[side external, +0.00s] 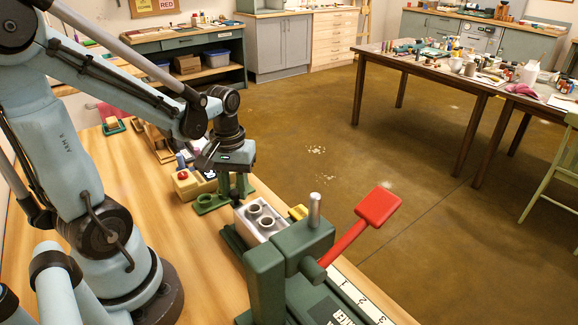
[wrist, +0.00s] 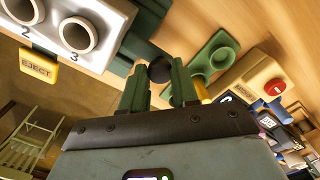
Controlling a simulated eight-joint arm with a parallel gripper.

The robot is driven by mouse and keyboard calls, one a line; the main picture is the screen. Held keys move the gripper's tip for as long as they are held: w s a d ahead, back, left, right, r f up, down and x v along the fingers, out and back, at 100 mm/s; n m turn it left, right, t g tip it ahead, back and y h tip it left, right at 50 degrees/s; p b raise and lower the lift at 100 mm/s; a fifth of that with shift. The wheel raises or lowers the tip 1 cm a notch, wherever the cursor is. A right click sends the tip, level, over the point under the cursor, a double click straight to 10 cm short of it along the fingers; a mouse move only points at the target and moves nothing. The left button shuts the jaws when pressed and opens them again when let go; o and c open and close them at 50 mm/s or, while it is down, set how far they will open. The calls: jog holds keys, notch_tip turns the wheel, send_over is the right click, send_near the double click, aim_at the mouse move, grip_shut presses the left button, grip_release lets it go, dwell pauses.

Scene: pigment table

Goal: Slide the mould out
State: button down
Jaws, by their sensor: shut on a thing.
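The mould (side external: 262,222) is a silver block with round holes in its top, on the green base of the press (side external: 310,245). In the wrist view the mould (wrist: 97,12) shows at the upper left, with holes marked 2 and 3. My gripper (side external: 238,194) is just beyond the mould's far end, low over the table. In the wrist view my gripper (wrist: 160,75) is shut on a dark round knob (wrist: 159,69). The knob is close to a dark green part beside the mould; whether they join is hard to see.
The press's red lever (side external: 378,206) sticks out to the right. A yellow EJECT tab (wrist: 38,66) sits beside the mould. A green holder with round cups (wrist: 214,55) and a yellow box with a red button (wrist: 272,87) stand near my gripper. Bare wood lies left of the press.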

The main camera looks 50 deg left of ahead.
jog(key=shift+a, duration=0.35)
jog(key=c, duration=0.9)
grip_release()
jog(key=shift+o, duration=0.2)
jog(key=shift+d, duration=0.1)
jog(key=shift+r, duration=0.1)
notch_tip(320, 180, up, 12)
jog(key=w+d+f+m+t, duration=0.1)
jog(key=d+m+t, duration=0.1)
jog(key=d, duration=0.1)
jog(key=w+d+f+m+t, duration=0.1)
jog(key=d+m+t, duration=0.1)
jog(key=d+m, duration=0.1)
jog(key=w+d+f+m+t, duration=0.1)
jog(key=d+f+m+t, duration=0.1)
jog(key=d+m, duration=0.1)
jog(key=shift+w+d, duration=0.1)
jog(key=shift+w+d+m+t, duration=0.15)
jog(key=shift+d+m+t, duration=0.35)
jog(key=shift+t, duration=0.1)
